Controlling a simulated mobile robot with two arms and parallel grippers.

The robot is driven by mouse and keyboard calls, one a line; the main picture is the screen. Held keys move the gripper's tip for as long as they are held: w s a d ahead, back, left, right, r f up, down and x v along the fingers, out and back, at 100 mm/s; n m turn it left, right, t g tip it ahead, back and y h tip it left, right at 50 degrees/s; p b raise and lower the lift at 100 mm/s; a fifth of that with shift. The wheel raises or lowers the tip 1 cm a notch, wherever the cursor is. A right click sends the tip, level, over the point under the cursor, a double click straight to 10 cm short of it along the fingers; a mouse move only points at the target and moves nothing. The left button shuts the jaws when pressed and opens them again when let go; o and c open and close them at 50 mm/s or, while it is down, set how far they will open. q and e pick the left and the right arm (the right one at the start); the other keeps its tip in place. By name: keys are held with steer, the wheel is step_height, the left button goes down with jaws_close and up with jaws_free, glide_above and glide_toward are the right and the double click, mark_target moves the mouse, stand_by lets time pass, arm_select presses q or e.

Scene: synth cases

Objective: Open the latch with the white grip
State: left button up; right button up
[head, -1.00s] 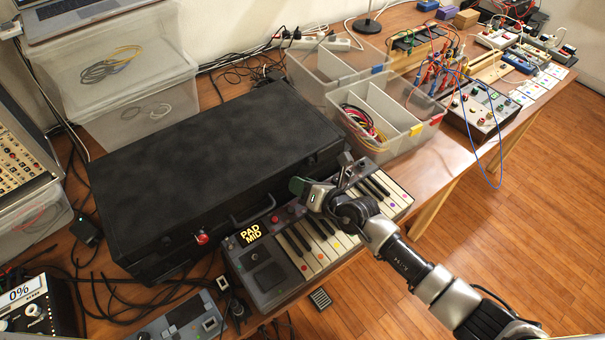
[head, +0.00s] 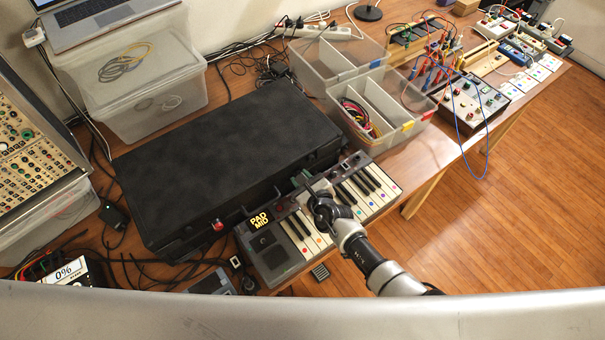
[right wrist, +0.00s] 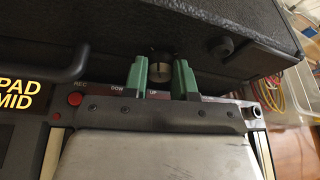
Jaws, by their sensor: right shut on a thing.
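The black case (head: 225,150) lies closed on the table, and its front side also shows in the right wrist view (right wrist: 270,30). My right gripper (head: 300,182) is at the case's front side. In the right wrist view the green fingers of my right gripper (right wrist: 160,76) are on either side of a small latch grip (right wrist: 160,71), shut on it. The grip looks pale and shadowed below a dark round mount. A red-gripped latch (head: 217,225) sits farther left on the case front. My left gripper is not in view.
A keyboard (head: 268,258) with a "PAD MID" display lies directly in front of the case, under my right arm. A divided clear bin (head: 385,118) stands right of the case. A dark fitting (right wrist: 222,48) projects from the case right of my fingers.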

steer(key=shift+a+n+t+h+p, duration=0.1)
steer(key=shift+n+t+h+p, duration=0.4)
steer(key=shift+n, duration=0.7)
steer(key=o, duration=0.6)
steer(key=shift+o, duration=0.2)
steer(key=shift+s, duration=0.1)
steer(key=p+v, duration=0.1)
steer(key=v, duration=0.9)
steer(key=shift+s+d, duration=0.2)
steer(key=shift+s, duration=0.15)
